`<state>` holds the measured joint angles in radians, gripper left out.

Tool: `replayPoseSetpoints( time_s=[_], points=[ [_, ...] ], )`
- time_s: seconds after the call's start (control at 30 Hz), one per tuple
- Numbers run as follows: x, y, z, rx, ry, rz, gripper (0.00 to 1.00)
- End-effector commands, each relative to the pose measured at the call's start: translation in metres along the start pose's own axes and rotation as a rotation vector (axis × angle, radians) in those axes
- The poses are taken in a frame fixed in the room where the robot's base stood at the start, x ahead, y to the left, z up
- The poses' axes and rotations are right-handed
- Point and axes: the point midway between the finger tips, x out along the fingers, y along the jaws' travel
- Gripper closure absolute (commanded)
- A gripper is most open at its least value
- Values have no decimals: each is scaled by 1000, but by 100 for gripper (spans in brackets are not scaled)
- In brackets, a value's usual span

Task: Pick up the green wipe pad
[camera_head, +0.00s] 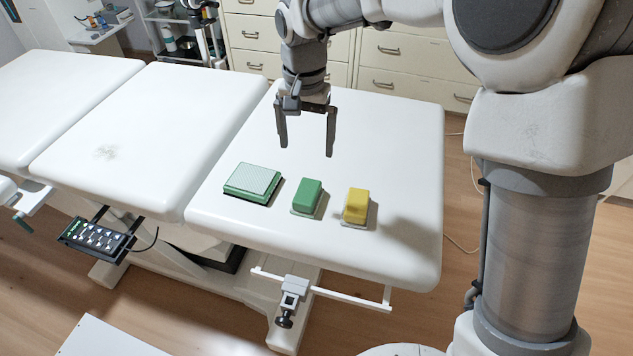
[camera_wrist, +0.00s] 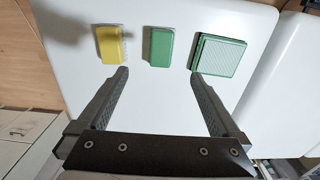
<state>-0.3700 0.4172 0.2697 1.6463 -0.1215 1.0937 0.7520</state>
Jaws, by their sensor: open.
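The green wipe pad (camera_head: 307,194), a small green block on a pale base, lies on the white couch top near its front edge. It shows at the top middle of the wrist view (camera_wrist: 158,46). My gripper (camera_head: 307,151) is open and empty above the couch, behind the pad in the head view and apart from it. In the wrist view the pad lies beyond the gap between my two fingertips (camera_wrist: 159,73), roughly centred on it.
A yellow block (camera_head: 356,205) of similar shape lies close to the right of the green pad. A flat green tray with a pale ribbed top (camera_head: 253,182) lies to its left. The couch top (camera_head: 400,150) is otherwise clear here. Drawers (camera_head: 400,60) stand behind.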

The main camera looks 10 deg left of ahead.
Motion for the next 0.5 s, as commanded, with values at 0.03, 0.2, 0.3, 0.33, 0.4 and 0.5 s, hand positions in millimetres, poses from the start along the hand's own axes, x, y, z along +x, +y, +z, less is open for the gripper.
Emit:
replayPoseSetpoints(
  time_s=[0.03, 0.2, 0.3, 0.33, 0.4, 0.5],
  points=[
    [11, 0, 1, 0, -4, 3, 0],
    [48, 1, 1, -1, -5, 3, 0],
    [70, 1, 1, -2, -5, 3, 0],
    [76, 1, 1, -2, -4, 3, 0],
    [90, 1, 1, -1, -4, 2, 0],
    [104, 1, 0, 0, -2, 1, 0]
  ],
)
